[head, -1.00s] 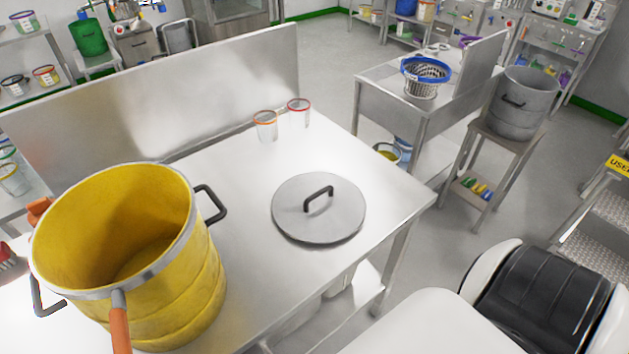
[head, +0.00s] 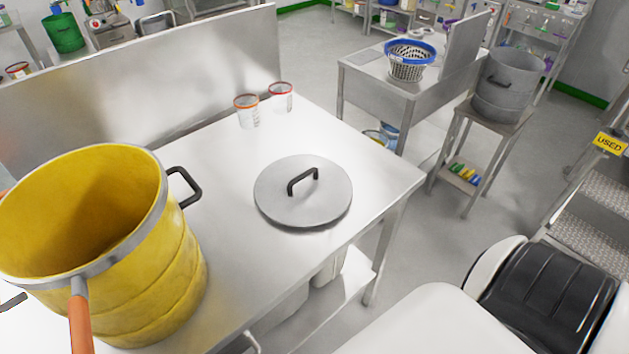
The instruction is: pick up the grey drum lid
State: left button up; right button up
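The grey drum lid (head: 303,205) is a round flat disc with a black bar handle (head: 303,181) on top. It lies flat on the steel table, right of the yellow drum and near the table's right front edge. Nothing touches its handle. Neither of my grippers shows in the head view. A white and black part of my own body shows at the lower right.
A large open yellow drum (head: 160,270) with black side handles and an orange-handled tool at its rim stands on the steel table (head: 235,165). Two clear beakers (head: 247,112) (head: 281,98) stand behind the lid. A grey drum (head: 506,85) sits on a stand. The tabletop around the lid is clear.

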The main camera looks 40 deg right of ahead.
aim_at(300, 190)
jog(key=l+z, duration=0.1)
jog(key=z, duration=0.3)
jog(key=l+z, duration=0.15)
jog(key=z, duration=0.2)
jog(key=i+l+z, duration=0.15)
jog(key=i, duration=0.3)
jog(key=j, duration=0.1)
